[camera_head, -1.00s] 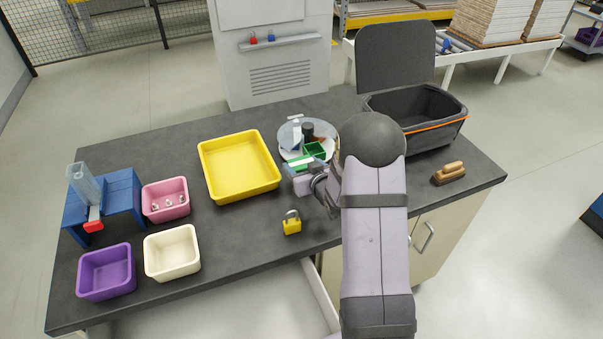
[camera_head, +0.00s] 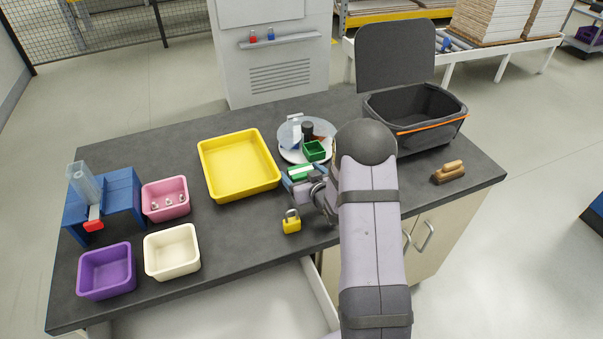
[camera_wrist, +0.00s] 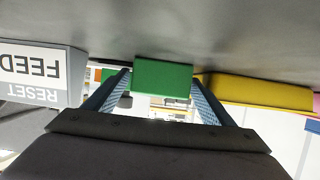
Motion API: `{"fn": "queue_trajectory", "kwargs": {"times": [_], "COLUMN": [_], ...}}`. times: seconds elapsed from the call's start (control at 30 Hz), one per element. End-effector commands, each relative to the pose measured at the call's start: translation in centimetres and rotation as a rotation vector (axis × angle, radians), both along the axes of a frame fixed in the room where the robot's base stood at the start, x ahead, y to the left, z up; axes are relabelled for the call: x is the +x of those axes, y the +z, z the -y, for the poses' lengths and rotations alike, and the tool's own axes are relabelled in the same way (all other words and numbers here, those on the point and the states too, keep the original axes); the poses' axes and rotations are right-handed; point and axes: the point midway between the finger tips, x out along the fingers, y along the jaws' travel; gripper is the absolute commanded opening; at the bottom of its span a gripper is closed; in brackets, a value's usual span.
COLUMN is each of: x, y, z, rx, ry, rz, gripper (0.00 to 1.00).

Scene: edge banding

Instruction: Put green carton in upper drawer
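The green carton (camera_head: 301,171) is between the fingers of my gripper (camera_head: 301,176), to the left of my arm and in front of the round turntable. In the wrist view the green carton (camera_wrist: 163,78) fills the space between the two blue-grey fingertips, which appear to touch its sides. My gripper (camera_wrist: 163,92) is shut on it. It appears to be held just above the dark worktop. A pale drawer (camera_head: 225,312) stands open below the worktop's front edge.
A yellow padlock (camera_head: 291,222) stands just in front of my gripper. A yellow tray (camera_head: 275,186) lies to the left. The turntable (camera_head: 290,152) holds a green container (camera_head: 314,150) and other items. A cream bin (camera_head: 172,268) and purple bin (camera_head: 106,288) stand front left.

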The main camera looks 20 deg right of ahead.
Motion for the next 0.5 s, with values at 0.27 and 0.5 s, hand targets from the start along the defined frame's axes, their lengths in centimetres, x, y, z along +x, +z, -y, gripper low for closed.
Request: {"fn": "queue_trajectory", "kwargs": {"times": [0.27,0.5], "x": [0.0,-2.1], "y": [0.4,1.1], "z": [0.0,0.1], "rx": [0.0,0.0], "ry": [0.0,-0.002], "rz": [0.0,0.001], "gripper": [0.77,0.77]}}
